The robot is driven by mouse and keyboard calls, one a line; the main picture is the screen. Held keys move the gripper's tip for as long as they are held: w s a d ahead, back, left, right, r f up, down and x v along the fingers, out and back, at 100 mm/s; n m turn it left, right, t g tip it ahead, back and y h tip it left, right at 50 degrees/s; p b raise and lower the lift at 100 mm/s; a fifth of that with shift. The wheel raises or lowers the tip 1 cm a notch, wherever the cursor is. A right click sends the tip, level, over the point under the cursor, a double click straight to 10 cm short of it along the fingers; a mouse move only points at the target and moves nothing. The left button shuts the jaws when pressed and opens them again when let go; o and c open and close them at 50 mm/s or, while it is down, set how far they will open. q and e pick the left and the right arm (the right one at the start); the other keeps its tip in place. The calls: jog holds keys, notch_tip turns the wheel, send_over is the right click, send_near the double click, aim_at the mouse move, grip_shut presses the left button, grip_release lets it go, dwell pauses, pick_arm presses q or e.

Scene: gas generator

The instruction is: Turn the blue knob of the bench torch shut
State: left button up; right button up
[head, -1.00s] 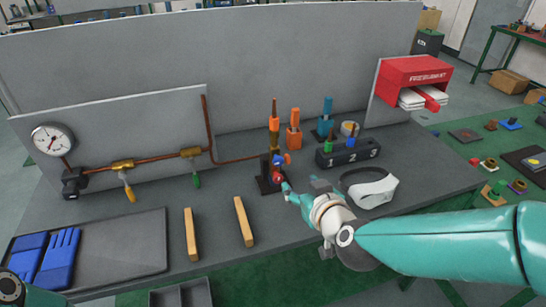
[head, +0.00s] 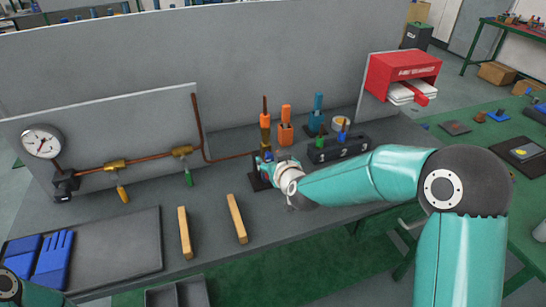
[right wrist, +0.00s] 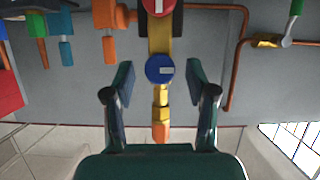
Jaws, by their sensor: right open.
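The bench torch (head: 265,136) stands upright on a dark stand near the middle of the bench, with a brass body and an orange tip. In the right wrist view its blue knob (right wrist: 160,68), a round disc with a pale bar, faces the camera. My right gripper (head: 268,168) is at the torch, covering part of it in the head view. In the right wrist view the open gripper (right wrist: 159,79) has one finger on each side of the knob, with visible gaps. A red knob (right wrist: 158,5) with a white bar sits at the top edge. My left gripper is not in view.
An orange holder (head: 285,132) and a black numbered block (head: 338,148) stand right of the torch. A copper pipe (head: 230,158) runs in from the left. Two wooden bars (head: 185,232) and blue gloves (head: 50,258) lie left. The bench front between bars and arm is clear.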

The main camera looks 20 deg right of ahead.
jog(key=shift+w+f, duration=0.15)
jog(key=shift+w, duration=0.2)
jog(key=shift+c, duration=0.4)
grip_shut()
jog(key=shift+d, duration=0.1)
jog(key=shift+f+y+b, duration=0.15)
jog(key=shift+y+b, duration=0.15)
jog(key=shift+b, duration=0.75)
jog(key=shift+d+f+m+t+y+b, duration=0.35)
jog(key=shift+m+y+b, duration=1.35)
jog(key=shift+b, duration=4.65)
jog(key=shift+a+r+m+t+y+b, duration=0.15)
jog(key=shift+m+t+y+b, duration=0.45)
jog(key=shift+m+b, duration=4)
jog(key=shift+d+f+m+t+y+b, duration=0.15)
jog(key=shift+m+t+y+b, duration=0.65)
jog(key=shift+b, duration=7.25)
jog(key=shift+g, duration=0.25)
